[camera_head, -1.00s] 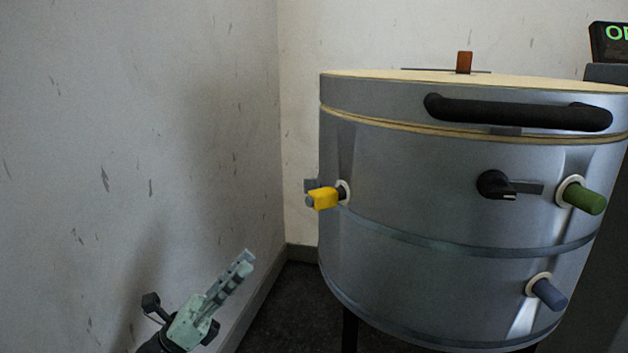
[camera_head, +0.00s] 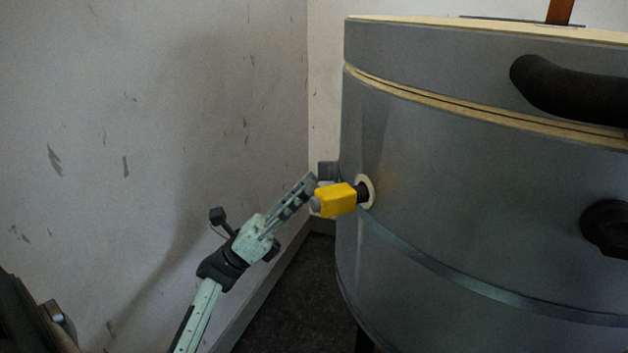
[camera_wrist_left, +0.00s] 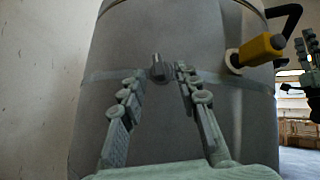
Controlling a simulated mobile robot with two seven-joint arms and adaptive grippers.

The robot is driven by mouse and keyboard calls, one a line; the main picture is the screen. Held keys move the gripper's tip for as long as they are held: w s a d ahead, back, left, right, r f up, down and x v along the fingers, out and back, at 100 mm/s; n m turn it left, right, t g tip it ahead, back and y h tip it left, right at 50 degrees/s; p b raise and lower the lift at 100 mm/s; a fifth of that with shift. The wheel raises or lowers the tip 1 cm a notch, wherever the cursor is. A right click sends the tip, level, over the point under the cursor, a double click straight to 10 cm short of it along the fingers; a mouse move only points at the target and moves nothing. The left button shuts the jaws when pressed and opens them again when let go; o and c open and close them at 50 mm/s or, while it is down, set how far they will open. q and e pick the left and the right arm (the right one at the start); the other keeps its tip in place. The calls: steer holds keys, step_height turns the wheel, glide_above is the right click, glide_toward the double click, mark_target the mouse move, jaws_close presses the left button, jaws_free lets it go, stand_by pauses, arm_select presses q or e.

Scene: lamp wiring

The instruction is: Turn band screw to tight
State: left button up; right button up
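The likely band screw is a small grey block (camera_head: 327,170) on the left side of the grey drum, just behind the yellow-handled valve. In the left wrist view it shows as a short grey knob (camera_wrist_left: 158,66) at the level of the band (camera_wrist_left: 105,76). My left gripper (camera_head: 309,180) points up and right, its tips close to the block. In the left wrist view the fingers of my left gripper (camera_wrist_left: 158,75) are apart, with the knob between the tips in the picture; I see no clear contact. My right gripper (camera_wrist_left: 306,55) shows only partly at the right edge of that view.
The yellow valve handle (camera_head: 335,200) sticks out very close to my left fingertips. The drum (camera_head: 450,190) fills the right, with a black lid handle (camera_head: 570,92) and a black knob (camera_head: 606,228). A bare wall (camera_head: 150,120) is at left.

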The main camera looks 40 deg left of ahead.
mark_target(328, 171)
arm_select(q)
steer(key=shift+x, duration=1.15)
jaws_close()
